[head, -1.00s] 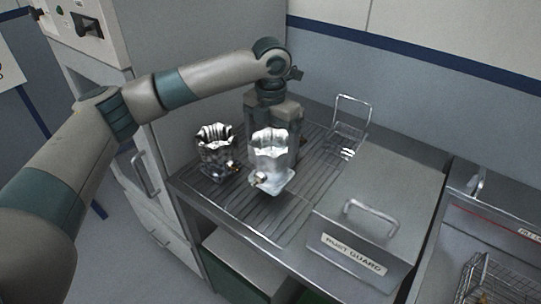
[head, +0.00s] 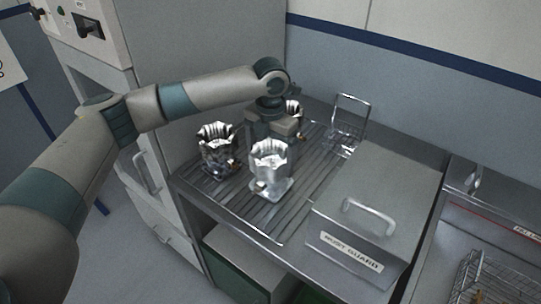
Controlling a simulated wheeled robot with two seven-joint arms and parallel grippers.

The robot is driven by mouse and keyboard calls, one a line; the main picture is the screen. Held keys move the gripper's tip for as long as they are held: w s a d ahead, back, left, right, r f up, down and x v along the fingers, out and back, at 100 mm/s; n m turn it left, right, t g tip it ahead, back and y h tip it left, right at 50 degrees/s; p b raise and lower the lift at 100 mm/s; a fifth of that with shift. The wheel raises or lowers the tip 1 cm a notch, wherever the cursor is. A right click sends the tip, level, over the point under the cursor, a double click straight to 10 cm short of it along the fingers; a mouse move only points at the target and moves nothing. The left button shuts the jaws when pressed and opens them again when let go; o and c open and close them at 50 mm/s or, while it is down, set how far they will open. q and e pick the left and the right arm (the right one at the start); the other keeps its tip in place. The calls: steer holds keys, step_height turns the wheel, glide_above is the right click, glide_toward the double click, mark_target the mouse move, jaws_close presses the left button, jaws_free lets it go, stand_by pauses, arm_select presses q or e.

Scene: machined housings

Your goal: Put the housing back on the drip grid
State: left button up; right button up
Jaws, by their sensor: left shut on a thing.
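A shiny metal housing (head: 268,168) with a scalloped rim stands upright over the ribbed drip grid (head: 238,203), near its middle. My left gripper (head: 273,130) is right behind and above it, shut on this housing, with its fingertips mostly hidden. I cannot tell whether the housing's base touches the grid. A second, darker housing (head: 217,150) stands on the grid to the left. Another housing (head: 294,109) shows partly behind my left gripper. My right gripper is not in view.
A closed metal box (head: 375,205) marked RUST GUARD, with a lid handle, stands right of the grid. A wire basket (head: 347,125) is at the back. Another wire basket (head: 480,280) sits at the lower right. The grid's front strip is clear.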

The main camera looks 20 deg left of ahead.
arm_select(q)
steer(key=shift+r, duration=0.1)
steer(key=o, duration=1.9)
steer(key=shift+c, duration=0.2)
steer(key=shift+r, duration=0.4)
step_height(320, 180, up, 11)
steer(key=b, duration=0.3)
steer(key=shift+b, duration=0.4)
